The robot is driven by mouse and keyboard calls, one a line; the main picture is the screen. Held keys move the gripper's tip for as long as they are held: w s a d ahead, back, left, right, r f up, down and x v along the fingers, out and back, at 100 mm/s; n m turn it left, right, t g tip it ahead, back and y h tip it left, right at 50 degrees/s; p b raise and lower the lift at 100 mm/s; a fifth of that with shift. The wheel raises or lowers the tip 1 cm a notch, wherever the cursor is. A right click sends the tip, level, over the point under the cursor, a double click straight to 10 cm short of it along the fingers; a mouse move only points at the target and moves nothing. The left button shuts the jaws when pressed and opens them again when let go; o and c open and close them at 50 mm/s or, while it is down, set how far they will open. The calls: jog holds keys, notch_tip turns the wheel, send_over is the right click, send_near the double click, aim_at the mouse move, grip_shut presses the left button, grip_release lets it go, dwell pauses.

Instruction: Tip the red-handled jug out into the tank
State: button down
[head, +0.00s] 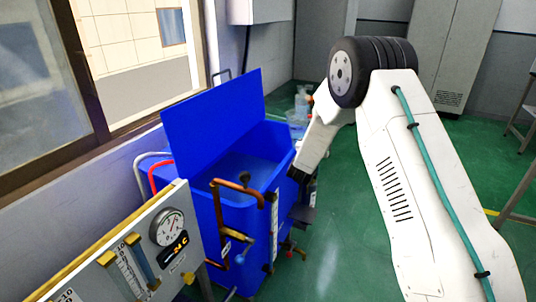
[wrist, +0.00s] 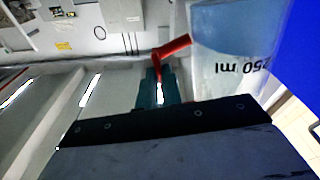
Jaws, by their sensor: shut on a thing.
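The blue tank (head: 233,212) stands left of my arm in the head view, its blue lid (head: 213,118) raised. In the wrist view, the clear jug (wrist: 225,40) fills the upper right. Its "250 ml" print appears upside down, and it looks bluish inside. Its red handle (wrist: 174,47) is between the teal fingers of my gripper (wrist: 158,88), which is shut on it. A blue surface borders the jug on the right. My arm reaches the tank's right side in the head view, where its end hides the grip. I cannot tell the jug's exact tilt.
A gauge panel (head: 150,250) stands in front of the tank, left. Copper piping (head: 222,215) and small valves line the tank's front. Clear glassware (head: 298,118) shows behind the tank's right corner. A grey cabinet (head: 440,50) is at the back. Green floor is open behind my arm.

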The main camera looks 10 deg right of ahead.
aim_at(296, 119)
jog(key=a+n+t, duration=0.1)
jog(key=n, duration=0.1)
jog(key=a+n+t, duration=0.1)
jog(key=n, duration=0.2)
jog(key=a+n+t+y, duration=0.1)
jog(key=n+t, duration=0.1)
jog(key=n, duration=0.1)
jog(key=shift+w+a+r, duration=0.1)
jog(key=shift+w+r, duration=0.05)
jog(key=shift+r, duration=0.1)
jog(key=shift+a+r+n+t+y, duration=0.15)
jog(key=shift+n+t+y, duration=0.35)
jog(key=shift+n, duration=0.5)
jog(key=shift+w+a+r+n+t+y, duration=0.15)
jog(key=shift+n+t+y, duration=0.25)
jog(key=shift+n, duration=0.45)
jog(key=shift+s+a+r+n+t+y, duration=0.1)
jog(key=shift+a+n+t+y, duration=0.3)
jog(key=shift+n, duration=0.5)
jog(key=shift+w+a+r+n+t+y, duration=0.1)
jog(key=shift+r+n+t+y, duration=0.1)
jog(key=shift+n+y, duration=0.5)
jog(key=shift+a+n, duration=0.1)
jog(key=shift+n, duration=0.25)
jog(key=shift+a+r+n, duration=0.2)
jog(key=shift+a+n, duration=0.05)
jog(key=shift+n, duration=0.05)
jog(key=shift+a+r+n+t+y, duration=0.4)
jog(key=shift+a+r+n+y, duration=0.2)
jog(key=shift+a+n+y, duration=0.4)
